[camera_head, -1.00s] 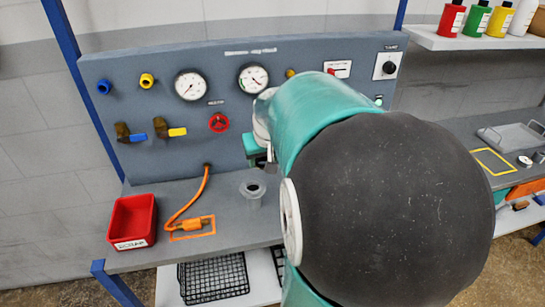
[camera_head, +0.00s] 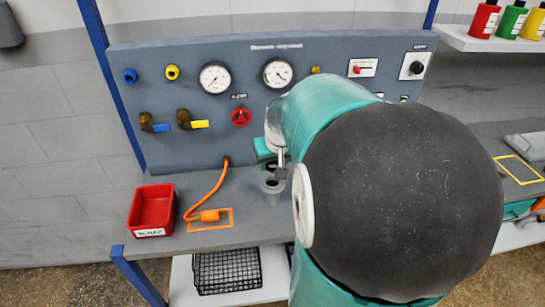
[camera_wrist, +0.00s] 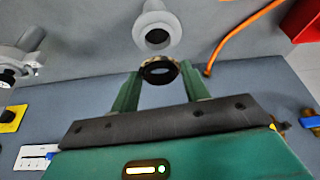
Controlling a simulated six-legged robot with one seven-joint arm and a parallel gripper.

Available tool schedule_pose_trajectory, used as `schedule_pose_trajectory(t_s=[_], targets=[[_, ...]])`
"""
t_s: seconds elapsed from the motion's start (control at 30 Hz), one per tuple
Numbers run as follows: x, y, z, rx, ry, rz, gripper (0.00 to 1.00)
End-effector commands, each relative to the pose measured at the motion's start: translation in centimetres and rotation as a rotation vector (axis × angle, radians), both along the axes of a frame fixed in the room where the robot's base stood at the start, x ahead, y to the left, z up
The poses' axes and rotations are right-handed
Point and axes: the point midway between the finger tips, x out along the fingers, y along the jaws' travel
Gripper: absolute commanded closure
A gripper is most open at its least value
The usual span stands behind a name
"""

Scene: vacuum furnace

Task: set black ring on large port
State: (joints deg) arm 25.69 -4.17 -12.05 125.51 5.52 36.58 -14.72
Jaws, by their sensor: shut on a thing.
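In the wrist view my gripper (camera_wrist: 161,72) has its two green fingers shut on the black ring (camera_wrist: 149,73), which has a brassy outer edge. A grey flanged port (camera_wrist: 157,36), apparently the large port, shows just beyond the ring, with a visible gap between them in the picture. In the head view the same port (camera_head: 271,188) stands upright on the bench, and my gripper (camera_head: 277,163) is above and close to it. My arm hides much of the gripper there, and the ring cannot be made out.
An orange hose (camera_head: 207,197) ends on the bench left of the port, in an orange outline. A red bin (camera_head: 152,207) stands farther left. The grey gauge panel (camera_head: 215,135) rises behind. Another grey fitting (camera_wrist: 25,45) shows at left in the wrist view.

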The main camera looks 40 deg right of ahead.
Motion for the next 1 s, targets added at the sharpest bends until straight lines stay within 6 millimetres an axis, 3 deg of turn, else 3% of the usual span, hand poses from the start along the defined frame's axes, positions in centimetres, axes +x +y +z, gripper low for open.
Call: schedule_pose_trajectory(t_s=[1.0], targets=[[0.2, 0.2, -4.6, 0.001, 0.002, 0.001, 0.75]])
